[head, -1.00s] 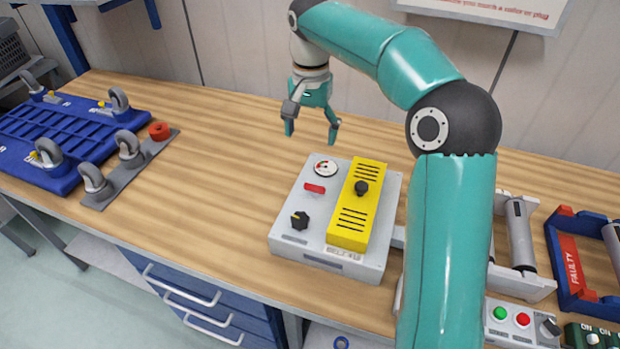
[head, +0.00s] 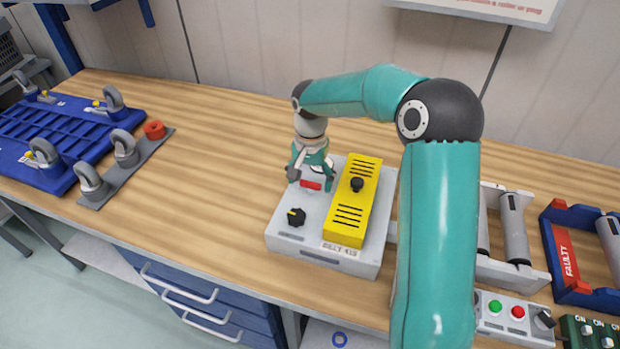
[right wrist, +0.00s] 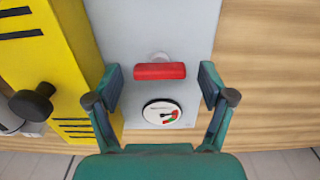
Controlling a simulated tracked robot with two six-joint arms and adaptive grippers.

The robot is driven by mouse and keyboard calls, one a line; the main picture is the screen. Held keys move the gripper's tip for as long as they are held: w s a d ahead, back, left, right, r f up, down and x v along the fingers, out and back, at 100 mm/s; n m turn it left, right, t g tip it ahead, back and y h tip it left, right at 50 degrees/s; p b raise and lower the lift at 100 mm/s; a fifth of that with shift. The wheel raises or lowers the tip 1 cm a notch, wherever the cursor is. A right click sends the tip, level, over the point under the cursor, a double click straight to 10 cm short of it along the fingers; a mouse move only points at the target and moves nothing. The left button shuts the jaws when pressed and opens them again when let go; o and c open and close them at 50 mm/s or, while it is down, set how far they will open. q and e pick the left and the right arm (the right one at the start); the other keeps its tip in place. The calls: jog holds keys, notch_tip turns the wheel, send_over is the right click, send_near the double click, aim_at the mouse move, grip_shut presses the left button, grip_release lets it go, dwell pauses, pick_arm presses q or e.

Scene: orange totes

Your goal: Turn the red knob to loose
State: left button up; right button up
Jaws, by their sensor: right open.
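The red knob (head: 311,185) is a short red bar on the grey box (head: 284,244). In the right wrist view the red knob (right wrist: 160,71) lies crosswise on a pale round base. My right gripper (head: 311,179) is over the knob, pointing down. In the right wrist view my right gripper (right wrist: 160,77) is open, with one finger off each end of the bar and a gap on both sides. A round dial (right wrist: 161,112) with a red and green face sits beside the knob. My left gripper is not in view.
A yellow block (head: 348,212) with a black knob (head: 357,184) stands on the box, close to the gripper. A black knob (head: 296,217) is at the front.

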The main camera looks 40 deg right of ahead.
jog(key=c, duration=1.2)
jog(key=shift+o, duration=0.2)
jog(key=shift+n, duration=0.4)
jog(key=n, duration=0.3)
jog(key=shift+w+n+b, duration=0.1)
jog(key=shift+n+b, duration=0.2)
jog(key=shift+b, duration=0.05)
jog(key=n, duration=0.4)
jog(key=shift+n, duration=0.3)
jog(key=n, duration=0.4)
jog(key=shift+r+n, duration=0.1)
jog(key=shift+n, duration=2.4)
jog(key=shift+d, duration=0.1)
